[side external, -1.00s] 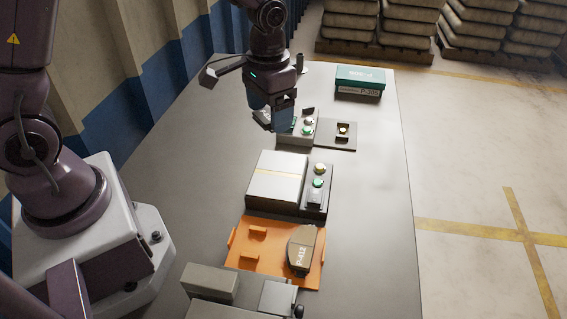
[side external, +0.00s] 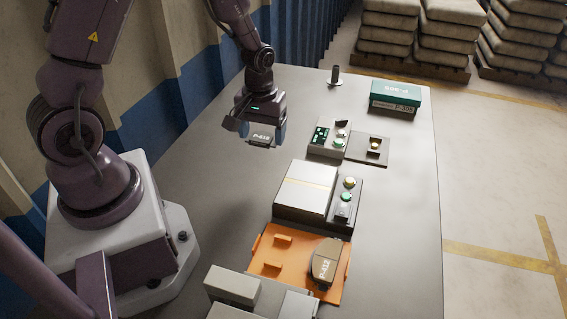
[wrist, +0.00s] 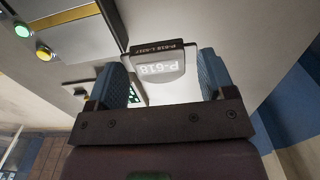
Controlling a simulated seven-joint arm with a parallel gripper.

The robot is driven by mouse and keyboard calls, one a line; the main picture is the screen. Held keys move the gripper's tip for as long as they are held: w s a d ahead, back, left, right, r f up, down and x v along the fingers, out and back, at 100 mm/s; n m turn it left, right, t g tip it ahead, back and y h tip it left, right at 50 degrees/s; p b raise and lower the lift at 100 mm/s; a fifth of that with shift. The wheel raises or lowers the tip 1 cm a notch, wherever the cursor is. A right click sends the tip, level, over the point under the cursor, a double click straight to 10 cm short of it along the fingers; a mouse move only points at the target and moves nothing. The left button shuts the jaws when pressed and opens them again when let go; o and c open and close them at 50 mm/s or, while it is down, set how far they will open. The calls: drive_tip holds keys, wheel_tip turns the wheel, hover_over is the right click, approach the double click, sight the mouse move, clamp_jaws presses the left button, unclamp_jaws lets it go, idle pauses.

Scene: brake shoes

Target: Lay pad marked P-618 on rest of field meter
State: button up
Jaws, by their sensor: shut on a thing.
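My gripper (side external: 262,133) is shut on a grey pad (side external: 261,139) and holds it above the left part of the table. In the wrist view the pad (wrist: 160,63) sits between the blue fingers, with P-618 readable on its face and edge. To the right of it in the side view stands a small unit (side external: 322,149) with a green panel and lamps, joined by a dark plate (side external: 381,158) with a small yellow-topped block. Nearer is a unit with a broad pale top (side external: 305,186) and two lamps. I cannot tell which one is the field meter.
An orange tray (side external: 262,266) holds a pad marked P-612 (side external: 326,258). A green box marked P-305 (side external: 396,95) and a dark upright post (side external: 335,76) stand at the back. Grey blocks (side external: 233,286) stand at the front. The table's left side is clear.

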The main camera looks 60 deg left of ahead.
hover_over(287, 160)
drive_tip(key=f, duration=0.6)
drive_tip(key=shift+s+f, duration=0.25)
drive_tip(key=shift+f, duration=0.05)
drive_tip(key=shift+w+f, duration=0.15)
drive_tip(key=shift+f, duration=0.75)
drive_tip(key=shift+w+f, duration=0.1)
drive_tip(key=shift+f, duration=0.75)
drive_tip(key=shift+f, duration=0.15)
drive_tip(key=o, duration=1)
drive_tip(key=shift+c, duration=0.2)
